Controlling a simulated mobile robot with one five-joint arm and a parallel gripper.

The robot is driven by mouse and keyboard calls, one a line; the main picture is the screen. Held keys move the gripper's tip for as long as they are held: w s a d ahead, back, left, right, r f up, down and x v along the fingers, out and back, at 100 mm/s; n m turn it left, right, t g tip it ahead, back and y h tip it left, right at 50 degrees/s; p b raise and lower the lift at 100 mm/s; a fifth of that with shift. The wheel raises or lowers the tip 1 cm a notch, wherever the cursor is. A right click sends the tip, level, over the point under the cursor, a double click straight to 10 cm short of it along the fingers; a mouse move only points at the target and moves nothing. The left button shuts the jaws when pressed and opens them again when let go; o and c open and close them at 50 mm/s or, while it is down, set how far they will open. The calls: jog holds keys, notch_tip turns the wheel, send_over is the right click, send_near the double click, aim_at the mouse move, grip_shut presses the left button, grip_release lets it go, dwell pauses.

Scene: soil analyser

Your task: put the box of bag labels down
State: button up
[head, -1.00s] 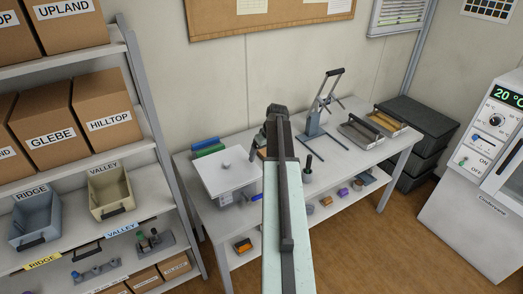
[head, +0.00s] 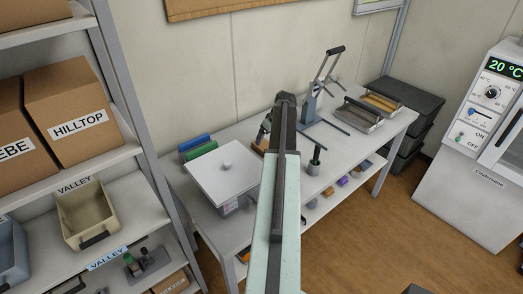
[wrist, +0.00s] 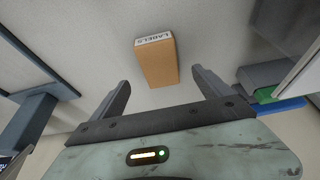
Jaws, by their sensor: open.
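The box of bag labels (wrist: 158,65) is an orange-brown carton with a white end strip reading LABELS. In the wrist view it rests on the pale bench top (head: 322,136), ahead of and between my fingertips. My gripper (wrist: 160,80) is open, one dark finger to each side of the box, with visible gaps between fingers and box.
A lever stand (head: 318,88), a dark pestle-like item (head: 314,157) and metal trays (head: 352,112) are to the right. Shelving (head: 150,150) borders the left.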

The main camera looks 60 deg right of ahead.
aim_at(265, 145)
jog(key=shift+d+f+b, duration=0.1)
jog(key=shift+f+b, duration=0.2)
jog(key=shift+b, duration=0.05)
jog(key=b+x, duration=0.6)
jog(key=x, duration=0.1)
jog(key=shift+f+b, duration=0.15)
jog(key=shift+b, duration=0.2)
jog(key=c, duration=1.7)
